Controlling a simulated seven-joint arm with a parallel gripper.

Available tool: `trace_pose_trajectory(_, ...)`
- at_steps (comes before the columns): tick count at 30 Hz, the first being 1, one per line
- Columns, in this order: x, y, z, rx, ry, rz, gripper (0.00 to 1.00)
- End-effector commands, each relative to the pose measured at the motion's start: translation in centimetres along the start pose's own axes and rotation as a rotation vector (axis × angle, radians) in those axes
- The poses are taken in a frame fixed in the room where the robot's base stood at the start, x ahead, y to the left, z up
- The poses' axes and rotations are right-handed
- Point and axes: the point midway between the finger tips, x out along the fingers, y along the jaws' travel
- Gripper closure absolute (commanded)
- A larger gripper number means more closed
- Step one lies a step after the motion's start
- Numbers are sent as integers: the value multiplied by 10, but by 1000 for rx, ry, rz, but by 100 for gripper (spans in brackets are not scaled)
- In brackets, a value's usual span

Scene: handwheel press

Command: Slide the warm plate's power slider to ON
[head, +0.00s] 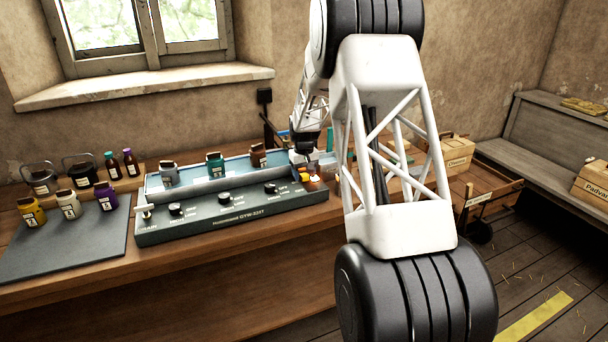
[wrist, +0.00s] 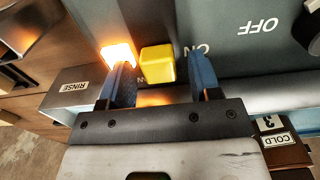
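The yellow slider knob (wrist: 157,63) sits on a dark grey panel (wrist: 228,50) beside the ON label, with the OFF label farther right in the wrist view. A lamp (wrist: 117,53) glows orange-white just left of the knob. My gripper (wrist: 160,72) has its two blue fingers apart, one on each side of the knob. A gap shows between the knob and the right finger; the left finger is close, and I cannot tell whether it touches. In the head view my gripper (head: 306,160) is over the bench's right part, near the glowing lamp (head: 314,179); its fingers are unclear there.
A long grey device (head: 225,222) with several knobs and bottles stands left of my gripper. A RINSE label (wrist: 75,87) and a COLD-labelled item (wrist: 283,148) flank the fingers. Wooden crates (head: 458,154) stand to the right.

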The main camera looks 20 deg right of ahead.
Motion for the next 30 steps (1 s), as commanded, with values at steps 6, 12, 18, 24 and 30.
trace_pose_trajectory(6,0,0,0,0,-1,0,43)
trace_pose_trajectory(12,-10,0,0,0,0,0,43)
trace_pose_trajectory(18,-32,0,0,0,0,0,43)
trace_pose_trajectory(24,-58,0,0,0,0,0,43)
trace_pose_trajectory(30,-74,0,0,0,0,0,43)
